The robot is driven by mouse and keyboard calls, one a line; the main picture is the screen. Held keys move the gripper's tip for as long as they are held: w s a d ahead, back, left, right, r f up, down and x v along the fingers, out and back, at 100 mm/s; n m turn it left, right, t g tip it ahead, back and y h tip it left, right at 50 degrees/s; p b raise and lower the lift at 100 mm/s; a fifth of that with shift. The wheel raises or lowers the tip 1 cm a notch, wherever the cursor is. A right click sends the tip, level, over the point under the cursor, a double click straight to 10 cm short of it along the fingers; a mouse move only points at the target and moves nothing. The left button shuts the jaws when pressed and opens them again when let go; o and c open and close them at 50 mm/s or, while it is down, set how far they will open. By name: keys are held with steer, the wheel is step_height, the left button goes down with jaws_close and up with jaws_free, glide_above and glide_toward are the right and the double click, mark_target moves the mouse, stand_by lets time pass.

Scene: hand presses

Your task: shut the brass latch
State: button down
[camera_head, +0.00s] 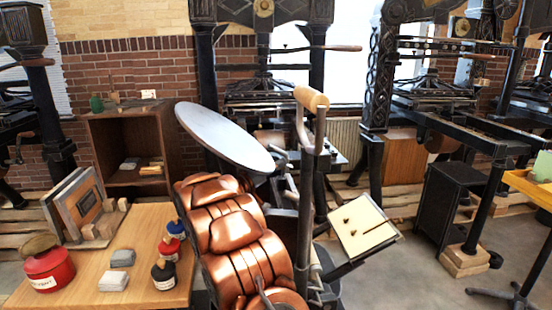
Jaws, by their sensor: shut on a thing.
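I cannot make out a brass latch in the head view. I cannot make out my gripper either; no fingertips show. A hand press with a round grey disc (226,138) and a tall lever with a wooden grip (311,98) stands in the middle. Large glossy copper-coloured rounded forms in the lower middle hide much of this press. Anything behind them is hidden.
A wooden table (140,228) at the lower left holds a red tin (50,268), small ink bottles (164,274) and grey blocks (113,281). A slanted cream board (360,226) juts out right of the lever. A black cabinet (455,200) stands farther right. Open floor lies between them.

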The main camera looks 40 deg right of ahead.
steer(key=shift+r+y+p, duration=0.1)
steer(key=shift+y+p, duration=0.2)
steer(key=shift+p, duration=0.5)
steer(key=shift+d+m, duration=0.1)
steer(key=shift+m, duration=0.2)
steer(key=shift+f+y+p, duration=0.2)
steer(key=shift+y+p, duration=0.1)
steer(key=shift+p, duration=0.1)
steer(key=shift+f, duration=0.1)
steer(key=c, duration=0.9)
jaws_free()
steer(key=shift+c, duration=0.2)
steer(key=shift+a, duration=0.3)
steer(key=a, duration=1.1)
steer(key=shift+w+a+f, duration=0.15)
steer(key=shift+w+f, duration=0.1)
steer(key=shift+w, duration=0.2)
